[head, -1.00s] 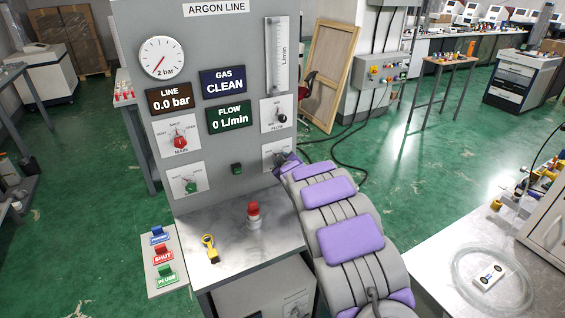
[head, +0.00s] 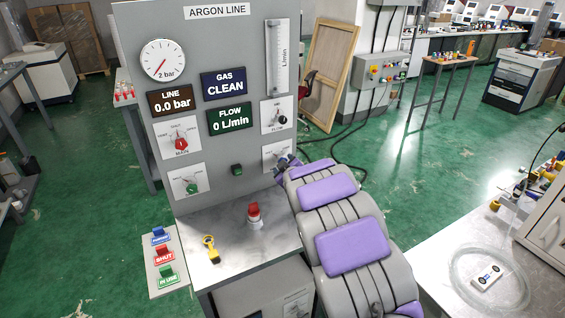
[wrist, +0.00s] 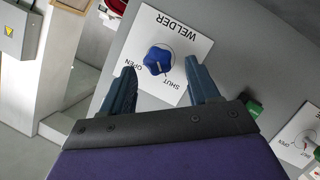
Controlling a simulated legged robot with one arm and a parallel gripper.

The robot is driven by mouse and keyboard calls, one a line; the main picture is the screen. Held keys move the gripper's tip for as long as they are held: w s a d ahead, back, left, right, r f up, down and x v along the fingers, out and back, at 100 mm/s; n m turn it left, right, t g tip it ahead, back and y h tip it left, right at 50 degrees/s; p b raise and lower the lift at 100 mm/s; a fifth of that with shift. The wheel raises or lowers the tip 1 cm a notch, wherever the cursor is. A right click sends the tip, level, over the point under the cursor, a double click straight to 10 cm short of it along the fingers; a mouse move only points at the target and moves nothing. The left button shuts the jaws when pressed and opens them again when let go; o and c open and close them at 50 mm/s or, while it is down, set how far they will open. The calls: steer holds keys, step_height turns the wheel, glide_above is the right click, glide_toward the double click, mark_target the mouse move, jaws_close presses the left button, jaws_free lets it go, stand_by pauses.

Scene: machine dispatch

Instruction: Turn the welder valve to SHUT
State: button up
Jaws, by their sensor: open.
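The welder valve is a blue knob (wrist: 158,60) on a white plate (wrist: 182,38) marked WELDER, OPEN and SHUT, seen upside down in the wrist view. I cannot tell for sure which mark the knob points at. My gripper (wrist: 160,70) is open and empty, with one dark blue finger on each side of the knob and apart from it. In the head view the welder plate (head: 272,154) is partly hidden behind my gripper (head: 287,162), at the panel's lower right.
The grey argon panel (head: 215,150) carries other knobs: a red main knob (head: 179,144), a green knob (head: 191,187) and a black flow knob (head: 281,118).

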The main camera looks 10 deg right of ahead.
steer(key=p+v, duration=0.2)
steer(key=v, duration=1)
steer(key=shift+s+p, duration=0.3)
steer(key=shift+s, duration=0.05)
steer(key=s+d+m+g+h, duration=0.1)
steer(key=s+g, duration=0.4)
steer(key=s, duration=0.9)
steer(key=s+d+r+m+g+h, duration=0.1)
steer(key=s+d+m+g, duration=0.2)
steer(key=s, duration=1.2)
steer(key=m+g, duration=0.2)
steer(key=m, duration=0.1)
steer(key=shift+m+g+h, duration=0.3)
steer(key=shift+h, duration=0.1)
steer(key=s+a+g, duration=0.1)
steer(key=s+g, duration=0.1)
steer(key=s, duration=0.5)
steer(key=s+a+r+g+y, duration=0.1)
steer(key=s+a, duration=0.1)
steer(key=s, duration=0.4)
steer(key=s+a+r+m+g, duration=0.1)
steer(key=s+a+g, duration=0.1)
steer(key=s, duration=0.5)
steer(key=shift+s+g+y, duration=0.3)
steer(key=shift+y, duration=0.1)
